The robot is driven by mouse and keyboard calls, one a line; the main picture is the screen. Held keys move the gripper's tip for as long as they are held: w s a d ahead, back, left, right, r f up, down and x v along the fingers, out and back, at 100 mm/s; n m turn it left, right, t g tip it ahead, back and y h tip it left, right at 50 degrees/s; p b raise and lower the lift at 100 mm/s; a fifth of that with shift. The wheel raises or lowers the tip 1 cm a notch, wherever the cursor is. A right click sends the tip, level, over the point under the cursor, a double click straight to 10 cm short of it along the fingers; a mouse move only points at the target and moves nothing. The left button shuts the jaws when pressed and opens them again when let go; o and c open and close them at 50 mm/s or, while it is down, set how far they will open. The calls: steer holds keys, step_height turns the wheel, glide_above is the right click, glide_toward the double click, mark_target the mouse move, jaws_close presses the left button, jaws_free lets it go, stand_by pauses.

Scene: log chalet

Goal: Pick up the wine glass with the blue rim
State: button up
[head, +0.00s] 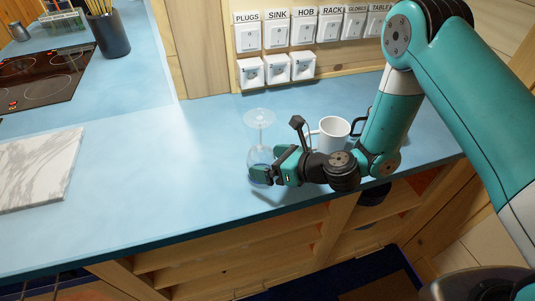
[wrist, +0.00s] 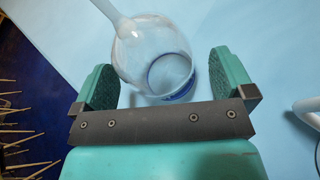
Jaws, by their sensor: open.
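The wine glass (head: 260,150) stands upside down on the blue counter, its round foot at the top and its bowl low down. Its blue rim shows at the bottom of the bowl, next to the counter. In the wrist view the clear bowl (wrist: 150,50) lies between my two green fingers, with the stem running to the upper left. My gripper (head: 268,165) is open, with one finger on each side of the bowl; it also shows in the wrist view (wrist: 165,78). The left finger looks closer to the glass than the right; contact is unclear.
A white mug (head: 333,134) stands right of the glass, close behind my wrist, with a dark mug (head: 358,128) beside it. Labelled switches (head: 305,32) and sockets (head: 277,69) line the wall. A marble board (head: 40,168) lies left. Counter between board and glass is clear.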

steer(key=shift+x, duration=1.05)
steer(key=c, duration=0.9)
